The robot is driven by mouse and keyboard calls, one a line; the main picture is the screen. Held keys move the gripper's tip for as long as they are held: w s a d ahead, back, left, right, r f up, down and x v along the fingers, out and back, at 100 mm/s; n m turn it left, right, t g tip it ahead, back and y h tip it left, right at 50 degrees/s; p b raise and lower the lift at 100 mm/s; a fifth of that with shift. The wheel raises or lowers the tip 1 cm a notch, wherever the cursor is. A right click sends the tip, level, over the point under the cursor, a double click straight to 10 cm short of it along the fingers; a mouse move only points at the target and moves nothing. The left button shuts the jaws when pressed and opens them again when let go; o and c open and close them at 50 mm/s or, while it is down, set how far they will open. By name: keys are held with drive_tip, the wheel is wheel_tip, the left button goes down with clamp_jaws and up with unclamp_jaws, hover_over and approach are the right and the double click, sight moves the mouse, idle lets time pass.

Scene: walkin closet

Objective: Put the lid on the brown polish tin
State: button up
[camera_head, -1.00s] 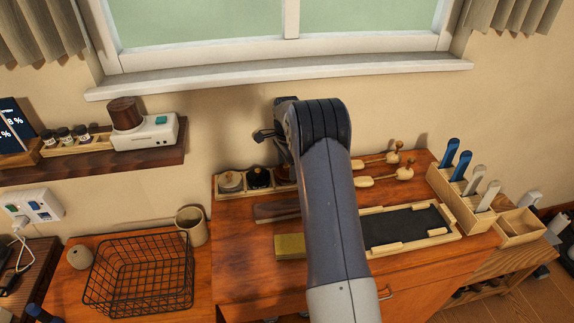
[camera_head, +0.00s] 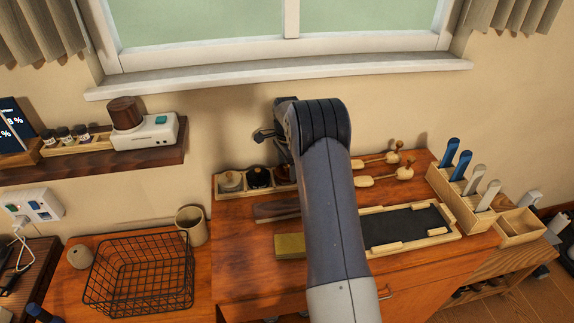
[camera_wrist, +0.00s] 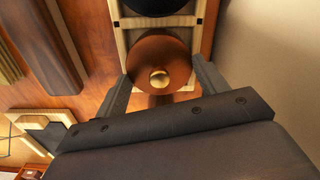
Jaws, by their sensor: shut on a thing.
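In the wrist view a round brown lid (camera_wrist: 176,52) with a brass knob (camera_wrist: 159,79) lies between the fingers of my gripper (camera_wrist: 160,78). The gripper is shut on the lid. The lid is over the end place of a light wooden rack (camera_wrist: 122,45), and it hides whatever is beneath it, so I cannot tell whether it touches a tin. I cannot make out the brown tin itself.
A grey-topped tin (camera_head: 230,180) and a black one (camera_head: 259,177) stand in the rack. Brushes (camera_head: 375,181) lie to the right, near a framed dark mat (camera_head: 408,226). A yellowish block (camera_head: 290,246) lies in front. A wire basket (camera_head: 140,272) and a cup (camera_head: 192,225) stand left.

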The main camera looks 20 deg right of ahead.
drive_tip(key=shift+f, duration=0.1)
idle(0.7)
drive_tip(key=o, duration=1)
drive_tip(key=shift+o, duration=0.8)
drive_tip(key=shift+r+p, duration=2.35)
drive_tip(key=shift+r, duration=1.2)
drive_tip(key=shift+c, duration=0.4)
clamp_jaws()
